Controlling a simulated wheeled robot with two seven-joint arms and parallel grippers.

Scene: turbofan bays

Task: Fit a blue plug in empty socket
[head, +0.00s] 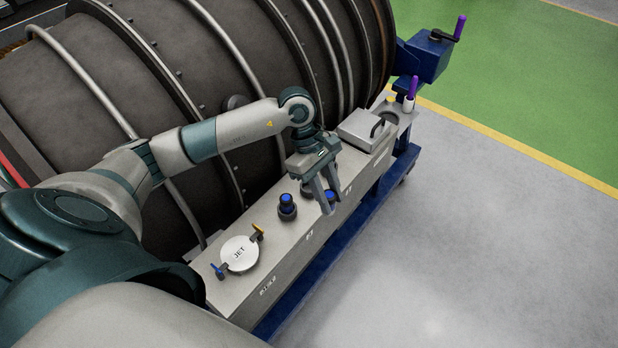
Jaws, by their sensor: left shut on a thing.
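My left gripper (329,203) points down over the grey bench top beside the engine, with its fingers shut on a blue plug (331,195). Only a small blue part of this plug shows between the fingers. I cannot tell whether its lower end touches a socket. Another blue plug (286,199) stands upright in a dark round socket (288,213), just left of my gripper. A dark round part shows partly behind the fingers; I cannot tell whether it is an empty socket. My right gripper is not in view.
A purple-handled tool (412,88) stands at the far end. The big dark engine (215,60) borders the bench; the floor at right is clear.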

